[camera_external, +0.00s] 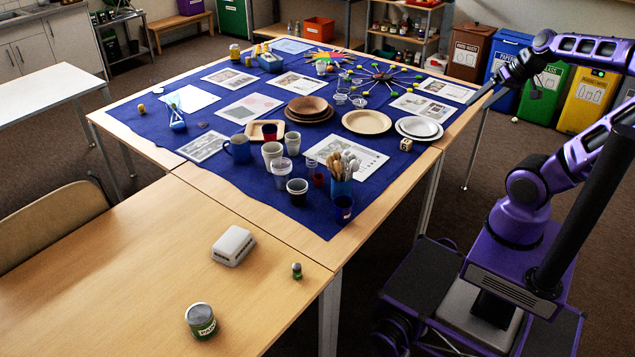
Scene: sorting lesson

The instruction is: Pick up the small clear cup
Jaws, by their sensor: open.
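Several small clear cups (340,98) stand close together on the blue cloth, toward its far right part, by the coloured stick-and-ball model. A larger clear cup (281,169) stands nearer, among the white and dark cups. I cannot tell which of them is the small clear cup of the task. My gripper (484,94) is at the right, above the table's right edge, pointing down and left. It is apart from all the cups and holds nothing that I can see. Its fingers are small and dark here, but they are open.
Wooden plates (367,122), white plates (419,128) and a spoon holder (341,185) stand on the blue cloth (240,95). A white box (233,246) and a green tin (201,321) lie on the bare near table. Recycling bins (545,90) stand behind my arm.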

